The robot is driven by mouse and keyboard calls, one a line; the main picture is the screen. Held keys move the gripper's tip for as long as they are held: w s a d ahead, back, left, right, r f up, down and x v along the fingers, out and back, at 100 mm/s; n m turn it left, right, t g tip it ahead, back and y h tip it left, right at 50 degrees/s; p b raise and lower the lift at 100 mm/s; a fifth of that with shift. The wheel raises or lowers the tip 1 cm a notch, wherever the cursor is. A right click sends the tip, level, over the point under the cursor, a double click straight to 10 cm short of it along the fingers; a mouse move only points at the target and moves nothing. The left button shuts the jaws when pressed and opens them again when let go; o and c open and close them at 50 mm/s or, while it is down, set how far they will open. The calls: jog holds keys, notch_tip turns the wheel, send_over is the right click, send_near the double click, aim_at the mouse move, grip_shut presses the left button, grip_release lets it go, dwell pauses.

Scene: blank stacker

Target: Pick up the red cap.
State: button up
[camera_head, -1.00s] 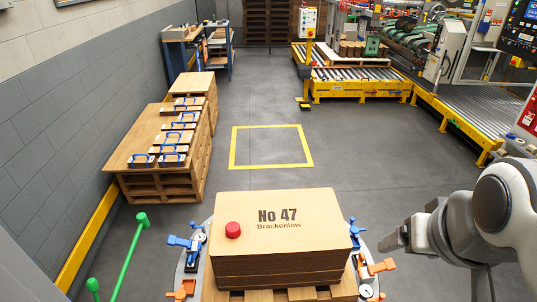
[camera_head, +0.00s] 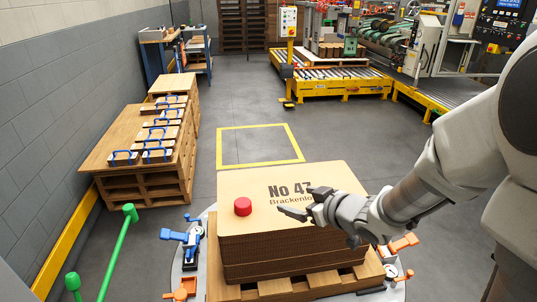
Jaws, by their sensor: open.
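The red cap (camera_head: 243,206) is a small round red piece. It stands on the left part of the top sheet of a cardboard stack (camera_head: 262,226), beside the printed words "No 47 Brackenlow". My gripper (camera_head: 294,211) is over the right part of the stack, with its dark fingers pointing left toward the cap. A gap of bare cardboard shows between the fingertips and the cap. The gripper is open and nothing shows between its fingers. My gripper hides part of the print. Its exact height above the cardboard is hard to tell.
The stack rests on a wooden pallet (camera_head: 277,290), with blue clamps (camera_head: 179,237) and orange clamps (camera_head: 400,245) around it. A green rail (camera_head: 117,250) stands at the left. A wooden table with blue-handled blocks (camera_head: 104,152) is farther back. The yellow-outlined floor square (camera_head: 258,146) is empty.

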jog(key=s+a+f+g+y+b, duration=0.1)
jog(key=a+f+y+b, duration=0.1)
jog(key=a+f+y, duration=0.15)
jog(key=n+b, duration=0.1)
jog(key=b, duration=0.3)
send_near(247, 205)
jog(key=shift+h, duration=0.25)
jog(key=x, duration=0.6)
jog(key=shift+w+a+r, duration=0.2)
jog(key=shift+a, duration=0.2)
jog(key=shift+f+b+x, duration=0.1)
jog(key=shift+b+x, duration=0.35)
jog(key=shift+x, duration=0.9)
jog(key=shift+f+b+x, duration=0.15)
jog(key=shift+b+x, duration=0.3)
jog(key=shift+x, duration=0.9)
jog(key=shift+s, duration=0.1)
jog(key=c, duration=1.4)
